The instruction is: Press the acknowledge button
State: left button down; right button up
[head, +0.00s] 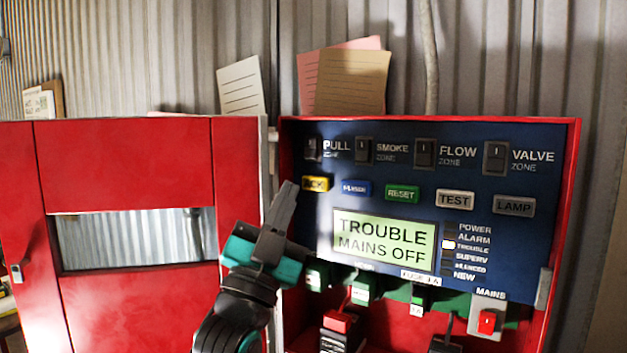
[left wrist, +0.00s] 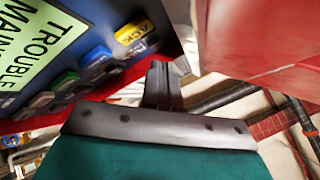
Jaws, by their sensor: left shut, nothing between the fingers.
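The acknowledge button is the yellow one marked ACK (head: 317,184), at the left end of the button row on the blue panel (head: 470,178). It also shows in the left wrist view (left wrist: 134,32). My left gripper (head: 288,190) is shut and empty. Its tips are just left of and slightly below the yellow button in the head view, and the gap between them cannot be judged. In the left wrist view the fingers (left wrist: 160,72) are together, beside the panel's edge. My right gripper is not in view.
Blue, green RESET (head: 402,194), TEST (head: 455,200) and LAMP buttons continue the row. The display (head: 384,240) reads TROUBLE MAINS OFF. A red MAINS switch (head: 487,321) is at lower right. The open red door (head: 125,165) stands left of my gripper. Papers (head: 350,80) stand on top.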

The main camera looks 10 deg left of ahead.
pick_arm(q)
jog(key=shift+s+a, duration=0.2)
jog(key=shift+s, duration=0.3)
jog(key=shift+s+a, duration=0.15)
jog(key=shift+s, duration=0.3)
